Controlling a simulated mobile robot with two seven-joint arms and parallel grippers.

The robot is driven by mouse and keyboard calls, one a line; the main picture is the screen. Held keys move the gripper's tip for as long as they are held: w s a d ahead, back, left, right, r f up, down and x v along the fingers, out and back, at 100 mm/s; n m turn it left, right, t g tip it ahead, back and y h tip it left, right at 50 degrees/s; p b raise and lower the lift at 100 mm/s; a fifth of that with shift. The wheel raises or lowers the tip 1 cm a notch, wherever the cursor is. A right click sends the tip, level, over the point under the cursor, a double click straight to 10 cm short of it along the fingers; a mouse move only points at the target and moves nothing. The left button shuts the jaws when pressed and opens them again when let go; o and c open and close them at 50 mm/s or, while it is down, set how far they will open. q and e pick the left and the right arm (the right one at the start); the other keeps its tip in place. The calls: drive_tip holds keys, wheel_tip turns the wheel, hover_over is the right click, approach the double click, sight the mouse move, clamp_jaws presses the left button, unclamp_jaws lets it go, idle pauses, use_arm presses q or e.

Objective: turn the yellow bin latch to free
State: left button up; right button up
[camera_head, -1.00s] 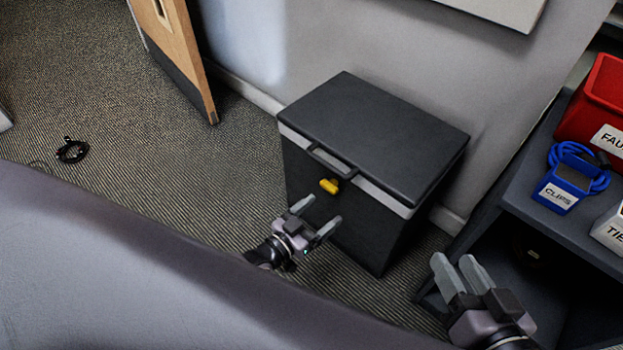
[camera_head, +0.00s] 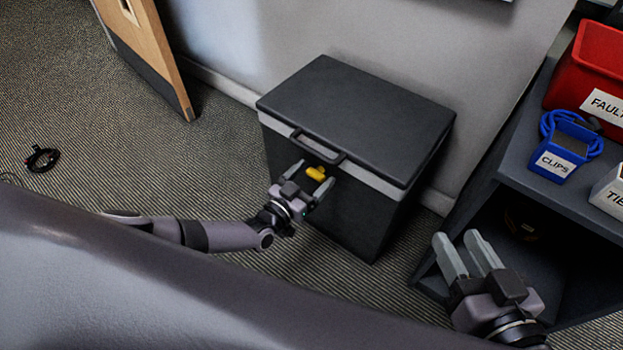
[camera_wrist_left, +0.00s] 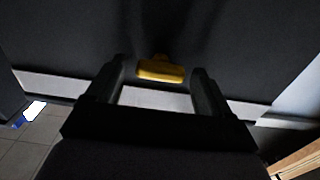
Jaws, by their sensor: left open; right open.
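The yellow latch (camera_head: 316,173) is on the front of the dark bin (camera_head: 345,115), just below the lid's handle (camera_head: 318,147). In the left wrist view the yellow latch (camera_wrist_left: 160,70) lies crosswise just beyond and between the fingertips. My left gripper (camera_head: 309,180) is open at the bin's front, with its fingers on either side of the latch; I cannot tell whether they touch it. It also shows in the left wrist view (camera_wrist_left: 157,88). My right gripper (camera_head: 468,255) is open and empty, in front of the shelf. The bin's lid is closed.
At right, a dark shelf unit (camera_head: 515,165) holds a red bin (camera_head: 590,75), a blue clips holder (camera_head: 555,165) and a white ties box (camera_head: 612,190). A black cable coil (camera_head: 42,159) lies on the carpet at left. A wooden door (camera_head: 150,55) stands behind.

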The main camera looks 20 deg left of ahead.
use_arm(q)
drive_tip(key=c, duration=1)
drive_tip(key=shift+c, duration=0.2)
